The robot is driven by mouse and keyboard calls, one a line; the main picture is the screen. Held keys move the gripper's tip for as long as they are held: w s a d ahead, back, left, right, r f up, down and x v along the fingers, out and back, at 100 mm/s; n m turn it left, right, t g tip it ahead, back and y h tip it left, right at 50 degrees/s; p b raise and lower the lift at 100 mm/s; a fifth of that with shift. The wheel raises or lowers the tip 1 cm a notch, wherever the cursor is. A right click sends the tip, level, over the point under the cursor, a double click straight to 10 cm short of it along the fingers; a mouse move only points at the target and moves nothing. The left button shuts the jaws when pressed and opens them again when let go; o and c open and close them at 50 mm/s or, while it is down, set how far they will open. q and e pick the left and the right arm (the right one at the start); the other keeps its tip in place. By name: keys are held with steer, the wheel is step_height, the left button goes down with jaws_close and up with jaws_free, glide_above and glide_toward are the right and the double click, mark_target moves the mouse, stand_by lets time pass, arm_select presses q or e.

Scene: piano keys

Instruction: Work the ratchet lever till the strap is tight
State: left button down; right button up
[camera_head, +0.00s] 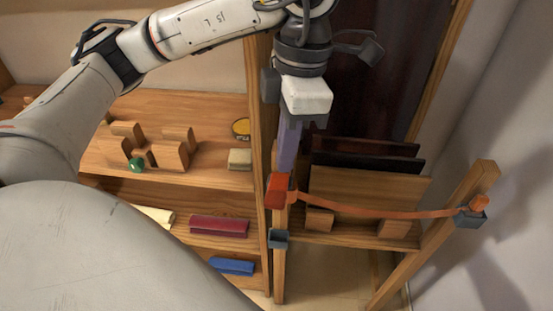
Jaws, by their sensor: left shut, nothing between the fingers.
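An orange strap (375,212) runs between two wooden posts and sags a little in the middle. Its left end meets a red-orange ratchet body (278,190) on the left post; its right end is at a grey bracket (470,219) on the right post. A pale purple bar (288,150), which looks like the ratchet lever, rises from the ratchet body. My left gripper (294,121) is shut and empty, right at the top of this bar; I cannot tell whether they touch. Its fingertips are small and partly hidden. My right gripper is not in view.
The left post (279,272) and right post (480,179) stand before a shelf with dark panels (365,160) and small wooden blocks. Left shelves hold wooden pieces, a green ball (136,165), a maroon bar (219,227) and a blue bar (232,266). Space around the strap's middle is clear.

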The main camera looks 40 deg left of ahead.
mark_target(278, 196)
arm_select(q)
steer(key=shift+f, duration=0.1)
stand_by(0.3)
steer(key=f+b, duration=0.6)
steer(key=f, duration=0.1)
steer(key=shift+s+a, duration=0.25)
steer(key=shift+r, duration=0.1)
